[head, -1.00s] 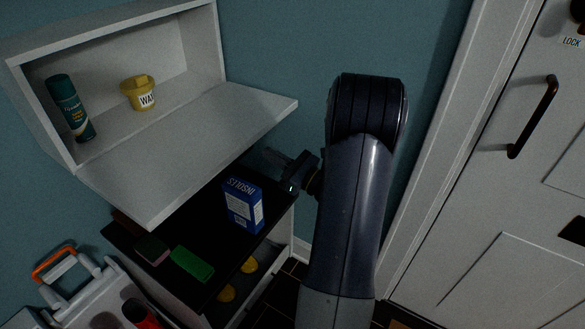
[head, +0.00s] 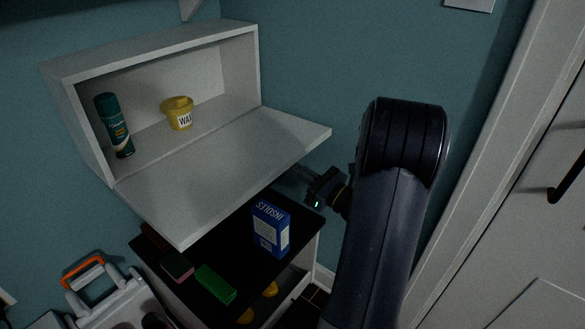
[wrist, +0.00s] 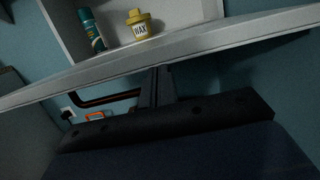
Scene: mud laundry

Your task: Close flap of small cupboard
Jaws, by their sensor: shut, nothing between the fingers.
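The small white cupboard (head: 95,72) is on the blue wall, its flap (head: 225,165) folded down and open, sticking out toward me. Inside stand a dark green spray can (head: 114,125) and a yellow wax tub (head: 178,114). My gripper (head: 305,174) is shut and empty, at the right of the flap and lower than it; its fingertips are partly hidden behind the flap's right corner. In the wrist view my gripper (wrist: 158,88) points up at the underside of the flap (wrist: 215,42). I cannot tell whether the fingertips touch it.
Below the flap is a black-topped cabinet (head: 222,257) with a blue insoles box (head: 271,229), a green block (head: 216,284) and a dark brush-like block (head: 177,265). A grey case with an orange handle (head: 83,271) is at lower left. A white door (head: 535,240) is at right.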

